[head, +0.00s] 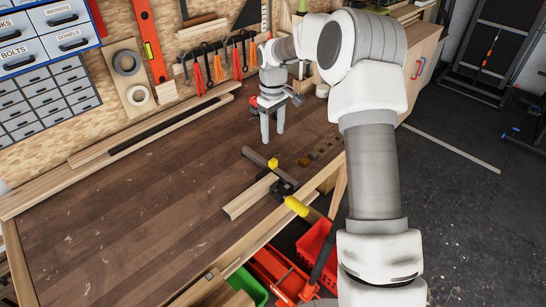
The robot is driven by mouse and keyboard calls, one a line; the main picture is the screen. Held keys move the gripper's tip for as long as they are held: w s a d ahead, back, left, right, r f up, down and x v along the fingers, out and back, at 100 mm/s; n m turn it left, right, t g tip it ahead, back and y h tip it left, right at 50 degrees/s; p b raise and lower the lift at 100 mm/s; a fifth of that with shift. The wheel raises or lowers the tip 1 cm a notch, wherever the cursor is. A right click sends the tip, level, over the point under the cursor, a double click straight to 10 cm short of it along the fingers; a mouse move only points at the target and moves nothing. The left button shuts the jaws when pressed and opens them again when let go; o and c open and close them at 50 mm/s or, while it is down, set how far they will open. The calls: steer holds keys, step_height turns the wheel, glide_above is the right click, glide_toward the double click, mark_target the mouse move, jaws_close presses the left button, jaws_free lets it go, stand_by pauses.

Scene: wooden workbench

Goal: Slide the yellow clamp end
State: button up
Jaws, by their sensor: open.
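A clamp with a dark bar (254,157) lies on the wooden workbench (130,208) near its front right edge. A small yellow clamp end (272,163) sits by the bar. A yellow handle (296,206) sticks out past the bench's front edge from the black clamp body (284,188). A pale wooden piece (249,196) lies against the clamp. My gripper (272,137) points down over the bench, behind the clamp and apart from it. Its two fingers are spread, with nothing seen between them.
Wooden strips (150,132) lie along the back of the bench. Pliers (219,62) hang on the pegboard behind my gripper. Red bins (316,250) and a green bin (247,284) stand below the front edge. The bench's left and middle are clear.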

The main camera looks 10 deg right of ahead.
mark_target(273, 160)
step_height(273, 160, down, 11)
stand_by(0.3)
jaws_close()
stand_by(0.3)
stand_by(1.1)
